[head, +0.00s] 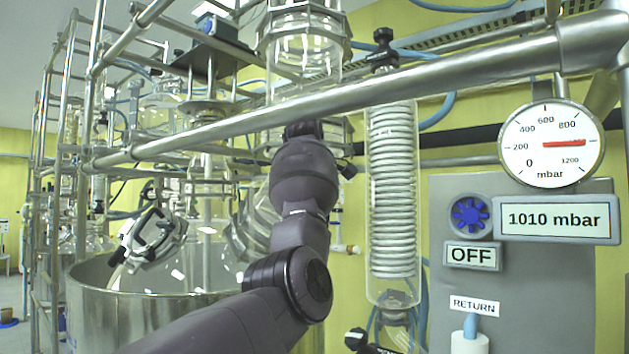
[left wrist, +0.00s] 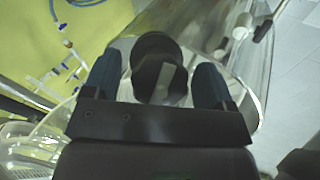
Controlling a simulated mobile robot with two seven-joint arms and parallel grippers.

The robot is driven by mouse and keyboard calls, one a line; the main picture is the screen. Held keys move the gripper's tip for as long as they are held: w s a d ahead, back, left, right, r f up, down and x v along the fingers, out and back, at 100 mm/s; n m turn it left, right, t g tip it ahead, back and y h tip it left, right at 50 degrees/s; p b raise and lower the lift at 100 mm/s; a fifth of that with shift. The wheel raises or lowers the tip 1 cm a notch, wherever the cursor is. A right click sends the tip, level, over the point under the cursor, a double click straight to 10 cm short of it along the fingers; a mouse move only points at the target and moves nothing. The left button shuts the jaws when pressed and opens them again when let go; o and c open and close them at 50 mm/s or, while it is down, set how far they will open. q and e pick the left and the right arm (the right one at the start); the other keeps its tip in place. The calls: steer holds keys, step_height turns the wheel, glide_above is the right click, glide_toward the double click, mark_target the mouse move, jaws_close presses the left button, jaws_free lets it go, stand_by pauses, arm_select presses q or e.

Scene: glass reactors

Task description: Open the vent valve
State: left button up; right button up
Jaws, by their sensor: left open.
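My left arm (head: 303,220) rises from the bottom in the head view, in front of the glass reactor. Its gripper is hidden there behind the wrist. In the left wrist view my left gripper (left wrist: 156,66) is open. A dark round cap or knob (left wrist: 158,50) with a paler flat part lies between its two fingers. Gaps show on both sides, and I cannot tell whether it is the vent valve. In the head view another black knob (head: 383,37) tops the coiled glass condenser (head: 392,190). My right gripper is not in view.
A thick metal rail (head: 480,68) crosses the head view above my wrist. A steel vessel (head: 120,310) stands at left. At right, a gauge (head: 551,143) and a display (head: 557,219) reading 1010 mbar sit by a blue knob (head: 469,215) and an OFF sign (head: 472,255).

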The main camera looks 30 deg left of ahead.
arm_select(q)
steer(key=v, duration=0.4)
steer(key=shift+v, duration=2.65)
steer(key=shift+s, duration=0.1)
